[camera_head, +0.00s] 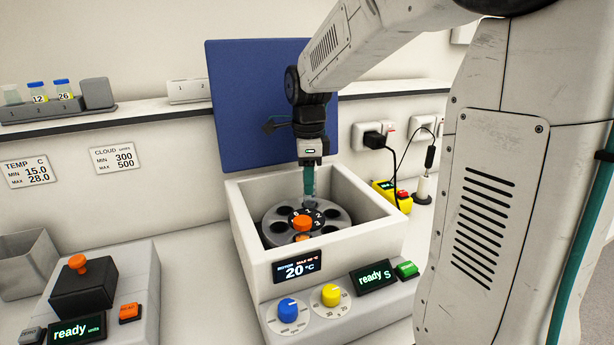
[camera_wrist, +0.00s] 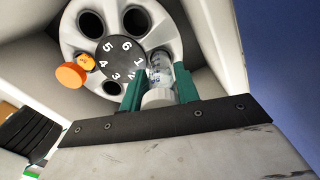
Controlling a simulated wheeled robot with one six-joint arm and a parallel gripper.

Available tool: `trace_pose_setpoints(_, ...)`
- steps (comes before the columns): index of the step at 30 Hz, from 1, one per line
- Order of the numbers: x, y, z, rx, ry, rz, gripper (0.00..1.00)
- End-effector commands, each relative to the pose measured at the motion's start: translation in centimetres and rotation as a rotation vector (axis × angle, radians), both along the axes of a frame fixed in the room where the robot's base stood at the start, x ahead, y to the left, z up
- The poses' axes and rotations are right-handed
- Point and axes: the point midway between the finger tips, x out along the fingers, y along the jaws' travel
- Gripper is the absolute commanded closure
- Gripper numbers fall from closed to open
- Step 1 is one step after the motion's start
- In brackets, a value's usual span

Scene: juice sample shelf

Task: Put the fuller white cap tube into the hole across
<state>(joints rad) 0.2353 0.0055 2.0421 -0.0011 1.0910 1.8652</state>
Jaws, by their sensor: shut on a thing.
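My gripper (camera_wrist: 157,97) has green fingers shut on a tube with a white cap (camera_wrist: 158,98). The clear, marked body of this white cap tube (camera_wrist: 159,72) points at the rotor by the number 1. I cannot tell how deep its tip is in the hole there. The grey rotor (camera_wrist: 172,30) has a black numbered hub (camera_wrist: 119,60). An orange cap tube (camera_wrist: 71,75) sits in the rotor beside number 4, opposite the held tube. In the head view, my gripper (camera_head: 309,180) is over the far side of the rotor, and its fingers hide the held tube.
The white centrifuge box (camera_head: 240,215) walls in the rotor. A blue panel (camera_head: 240,100) stands behind it. A black device with an orange knob (camera_head: 82,290) is at the left. Other rotor holes (camera_wrist: 137,20) look empty.

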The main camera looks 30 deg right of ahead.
Motion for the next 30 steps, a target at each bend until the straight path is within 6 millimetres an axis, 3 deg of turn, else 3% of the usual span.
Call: trace_pose_setpoints(30, 0.0, 0.0, -2.3, 0.001, 0.001, 0.0, 0.92)
